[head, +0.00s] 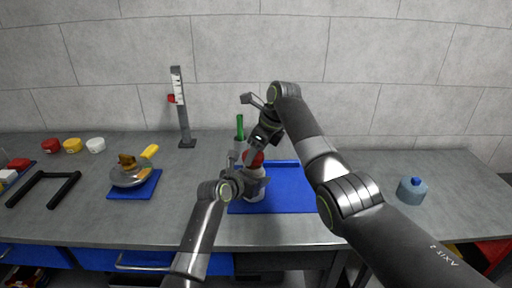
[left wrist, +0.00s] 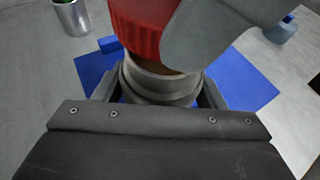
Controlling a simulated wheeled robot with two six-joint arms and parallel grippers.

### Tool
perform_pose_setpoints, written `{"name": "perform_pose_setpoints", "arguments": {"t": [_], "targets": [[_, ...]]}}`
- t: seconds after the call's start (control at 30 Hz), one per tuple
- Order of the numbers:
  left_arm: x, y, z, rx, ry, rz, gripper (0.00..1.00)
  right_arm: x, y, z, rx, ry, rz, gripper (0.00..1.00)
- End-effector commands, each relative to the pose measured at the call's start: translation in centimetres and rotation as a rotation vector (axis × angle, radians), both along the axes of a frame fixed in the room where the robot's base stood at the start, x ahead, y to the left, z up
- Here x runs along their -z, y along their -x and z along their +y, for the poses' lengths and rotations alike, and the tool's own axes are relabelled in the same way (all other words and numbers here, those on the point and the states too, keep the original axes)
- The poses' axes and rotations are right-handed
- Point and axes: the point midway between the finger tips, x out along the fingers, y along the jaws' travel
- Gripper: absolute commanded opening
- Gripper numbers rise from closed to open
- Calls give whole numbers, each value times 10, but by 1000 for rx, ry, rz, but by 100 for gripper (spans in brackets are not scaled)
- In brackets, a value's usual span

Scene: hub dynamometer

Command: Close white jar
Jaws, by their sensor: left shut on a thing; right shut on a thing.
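The white jar (head: 254,194) stands upright over the blue mat, partly hidden by my left gripper (head: 250,181), which is shut on its body. In the left wrist view the jar (left wrist: 160,83) shows an uncovered part of its rim, with something brownish inside. My right gripper (head: 256,152) is shut on a red lid (head: 253,160) over the jar. In the left wrist view the red lid (left wrist: 138,24) sits over the mouth, a little left of its centre, and looks tilted. Whether lid and rim touch is unclear. A white lid (head: 96,145) lies at the far left.
The blue mat (head: 295,200) lies under the jar. A metal cup (left wrist: 70,16) with a green item stands behind it.

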Motion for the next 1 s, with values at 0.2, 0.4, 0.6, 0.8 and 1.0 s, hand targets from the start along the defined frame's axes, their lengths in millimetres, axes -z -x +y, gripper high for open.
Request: {"name": "perform_pose_setpoints", "arguments": {"t": [0.2, 0.4, 0.6, 0.8, 1.0], "targets": [[0, 0, 0, 0, 0, 0, 23, -1, 0, 0, 0, 0, -1, 35], [0, 0, 0, 0, 0, 1, 23, 1, 0, 0, 1, 0, 0, 35], [0, 0, 0, 0, 1, 0, 23, 12, 0, 0, 1, 0, 0, 35], [0, 0, 0, 0, 0, 1, 23, 17, 0, 0, 0, 0, -1, 35], [0, 0, 0, 0, 0, 1, 23, 17, 0, 0, 0, 0, -1, 35]]}}
